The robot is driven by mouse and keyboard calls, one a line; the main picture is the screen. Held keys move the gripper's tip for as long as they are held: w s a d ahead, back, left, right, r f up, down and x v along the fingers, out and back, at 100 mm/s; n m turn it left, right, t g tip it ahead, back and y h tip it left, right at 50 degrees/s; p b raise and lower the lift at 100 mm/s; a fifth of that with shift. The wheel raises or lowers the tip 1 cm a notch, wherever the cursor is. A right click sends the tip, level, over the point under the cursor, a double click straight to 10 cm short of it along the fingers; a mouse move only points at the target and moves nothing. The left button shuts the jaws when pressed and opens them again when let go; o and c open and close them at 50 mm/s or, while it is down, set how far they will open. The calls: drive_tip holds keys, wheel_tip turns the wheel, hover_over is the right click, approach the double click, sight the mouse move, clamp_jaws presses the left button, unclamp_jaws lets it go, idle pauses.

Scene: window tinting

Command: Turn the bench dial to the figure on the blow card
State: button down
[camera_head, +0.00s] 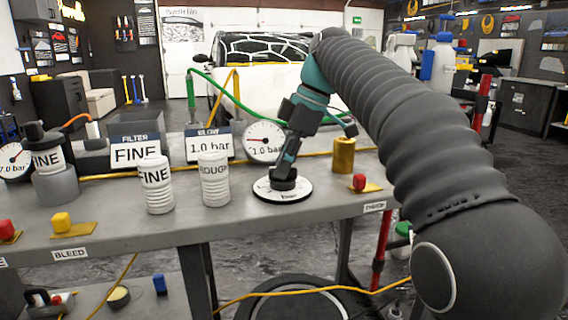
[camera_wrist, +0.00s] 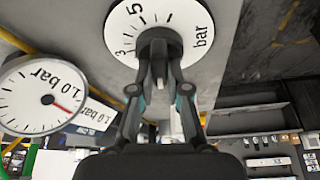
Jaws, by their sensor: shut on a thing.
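The bench dial (camera_head: 264,190) is a white disc with a black knob, lying on the grey bench. In the wrist view the dial (camera_wrist: 120,22) shows the marks 3 and 5 and the word bar. My gripper (camera_head: 284,178) points down at it, and in the wrist view my gripper (camera_wrist: 158,70) is shut on the dial's black knob (camera_wrist: 158,45). The blow card (camera_head: 209,146) stands behind the bottles and reads 1.0 bar. A round gauge (camera_head: 262,142) beside it is labelled 1.0 bar; the gauge also fills the left of the wrist view (camera_wrist: 30,100). The dial's pointer setting cannot be read.
White bottles marked FINE (camera_head: 156,186) and ROUGH (camera_head: 214,180) stand left of the dial. A FILTER card reading FINE (camera_head: 135,152) is behind. A yellow cylinder (camera_head: 344,155) and a red button (camera_head: 359,182) are to the right. A yellow button (camera_head: 61,222) is far left.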

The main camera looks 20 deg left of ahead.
drive_tip(key=shift+r+n, duration=0.1)
drive_tip(key=shift+n, duration=0.2)
drive_tip(key=c, duration=1.1)
unclamp_jaws()
drive_tip(key=shift+c, duration=0.2)
drive_tip(key=shift+w+d+r, duration=0.2)
drive_tip(key=shift+d+r, duration=0.05)
drive_tip(key=shift+r, duration=0.25)
drive_tip(key=shift+v, duration=0.95)
drive_tip(key=w+d, duration=0.1)
drive_tip(key=d, duration=0.2)
drive_tip(key=w+d, duration=0.1)
drive_tip(key=d, duration=0.3)
drive_tip(key=w+d, duration=0.2)
drive_tip(key=d, duration=0.2)
drive_tip(key=shift+w, duration=0.15)
